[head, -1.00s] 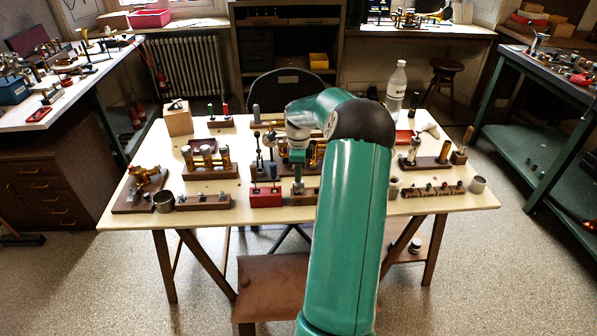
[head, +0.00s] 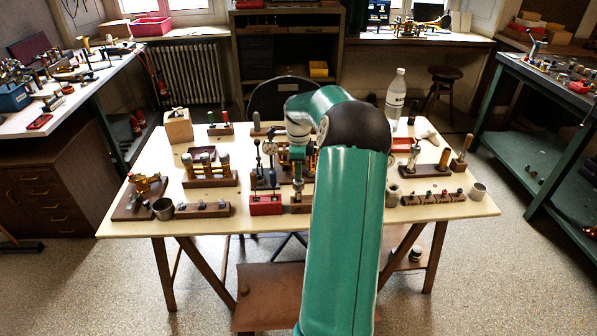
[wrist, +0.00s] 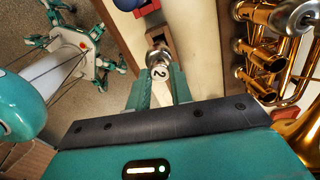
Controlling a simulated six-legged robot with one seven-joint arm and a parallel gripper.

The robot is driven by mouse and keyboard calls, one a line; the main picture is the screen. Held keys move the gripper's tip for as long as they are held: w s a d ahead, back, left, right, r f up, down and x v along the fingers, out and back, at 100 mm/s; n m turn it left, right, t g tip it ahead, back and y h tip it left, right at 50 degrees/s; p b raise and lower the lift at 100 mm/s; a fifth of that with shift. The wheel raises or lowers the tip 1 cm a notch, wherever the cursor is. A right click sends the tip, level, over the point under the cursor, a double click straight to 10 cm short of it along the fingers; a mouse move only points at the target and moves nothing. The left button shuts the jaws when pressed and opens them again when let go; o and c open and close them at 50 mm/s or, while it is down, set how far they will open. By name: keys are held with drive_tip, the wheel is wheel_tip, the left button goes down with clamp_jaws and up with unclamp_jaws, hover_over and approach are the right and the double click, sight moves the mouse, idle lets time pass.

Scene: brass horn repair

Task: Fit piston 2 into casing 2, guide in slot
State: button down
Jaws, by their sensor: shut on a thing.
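My gripper (wrist: 158,98) is shut on piston 2 (wrist: 159,73), whose round white top marked "2" faces the wrist camera. A silver part shows just beyond this top, and the rest of the piston is hidden. The brass horn (wrist: 292,58) lies to the right in the wrist view, with several tubular casings side by side. The middle one (wrist: 258,53) appears to be casing 2, but no number is readable. The piston is apart from the casings. In the head view my gripper (head: 297,176) is small at the table's middle, in front of the horn. The guide and slot cannot be made out.
A wooden block (head: 301,204) stands below my gripper, beside a red box (head: 265,205). A wooden rack with upright cylinders (head: 209,181) stands left, a dial gauge (head: 269,148) close by. My arm hides table right of centre. Bare tabletop (head: 350,262) is not visible there.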

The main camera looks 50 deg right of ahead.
drive_tip(key=shift+r, duration=2.8)
